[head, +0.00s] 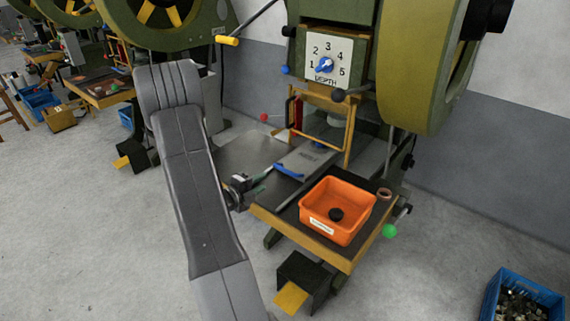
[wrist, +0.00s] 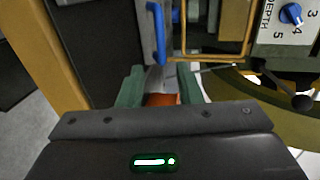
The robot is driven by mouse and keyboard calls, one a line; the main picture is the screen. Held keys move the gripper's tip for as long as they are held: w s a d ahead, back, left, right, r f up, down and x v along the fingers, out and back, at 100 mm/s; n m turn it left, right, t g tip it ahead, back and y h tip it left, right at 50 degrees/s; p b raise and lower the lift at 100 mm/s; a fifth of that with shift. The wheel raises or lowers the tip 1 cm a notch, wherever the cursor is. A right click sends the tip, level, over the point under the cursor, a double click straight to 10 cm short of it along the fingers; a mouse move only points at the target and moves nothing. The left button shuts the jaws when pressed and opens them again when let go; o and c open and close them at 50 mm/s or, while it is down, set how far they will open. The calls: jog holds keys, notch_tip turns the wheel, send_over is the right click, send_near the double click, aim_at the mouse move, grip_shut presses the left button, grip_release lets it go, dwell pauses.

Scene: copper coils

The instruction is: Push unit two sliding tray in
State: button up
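The sliding tray (head: 309,157) is a grey plate with a blue handle (head: 288,171) along its near left edge. It lies on the dark press table (head: 262,201), in front of the yellow guard frame, and sticks out toward my side. Its lettering is too small to read. In the wrist view the blue handle (wrist: 158,32) is ahead of my fingers. My gripper (wrist: 161,76) has two green fingers, set apart, with no handle between them. In the head view my gripper (head: 262,181) is just left of the handle, seemingly short of it.
An orange bin (head: 352,229) with a dark round piece stands on the table, right of the tray. A copper-coloured ring (head: 384,194) lies behind it. The press has a depth dial (head: 325,65) and yellow guard frame (head: 350,132). A blue crate (head: 522,305) stands on the floor.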

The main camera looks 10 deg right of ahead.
aim_at(284, 171)
jog(key=p+x, duration=0.1)
jog(key=x, duration=1.2)
jog(key=shift+d, duration=0.2)
jog(key=shift+c, duration=0.4)
grip_shut()
